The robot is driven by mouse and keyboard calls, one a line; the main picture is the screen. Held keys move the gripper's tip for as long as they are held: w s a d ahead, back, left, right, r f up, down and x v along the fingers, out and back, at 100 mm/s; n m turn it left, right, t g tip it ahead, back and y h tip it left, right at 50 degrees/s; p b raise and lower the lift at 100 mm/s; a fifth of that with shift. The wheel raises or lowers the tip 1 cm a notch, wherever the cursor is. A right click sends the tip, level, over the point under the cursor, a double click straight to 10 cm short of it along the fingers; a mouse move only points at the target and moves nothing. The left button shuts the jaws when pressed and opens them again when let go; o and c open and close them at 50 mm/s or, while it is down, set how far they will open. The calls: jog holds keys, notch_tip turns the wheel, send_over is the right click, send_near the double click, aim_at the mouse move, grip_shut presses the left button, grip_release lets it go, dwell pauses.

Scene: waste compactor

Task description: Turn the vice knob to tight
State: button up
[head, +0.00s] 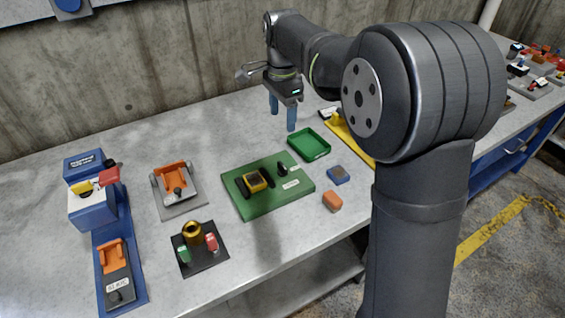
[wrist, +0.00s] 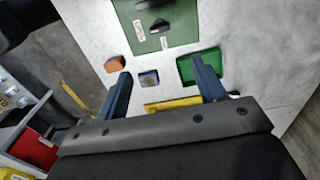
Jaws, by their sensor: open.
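My gripper (head: 283,117) is open and empty, with its two blue fingers pointing down above the table, behind the green tray. In the wrist view the open fingers (wrist: 160,66) frame a blue block. A green board (head: 240,208) carries a yellow-and-black device (head: 256,181) between dark jaw-like parts, which looks like the vice. A small black knob (head: 282,169) stands beside it, near a white label too small to read. The knob shows in the wrist view (wrist: 159,26) ahead of the fingers, apart from them. I cannot tell the knob's setting.
Near the board are the green tray (head: 308,145), the blue block (head: 339,175) and an orange block (head: 332,201). Left are a grey-based orange fixture (head: 175,182), a black plate with a brass ring (head: 192,233) and a blue station (head: 92,208). Bare table lies behind the board.

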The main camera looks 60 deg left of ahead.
aim_at(283, 165)
notch_tip(283, 165, down, 17)
jog(key=shift+f, duration=0.2)
dwell(0.3)
jog(key=shift+c, duration=0.2)
jog(key=c, duration=0.9)
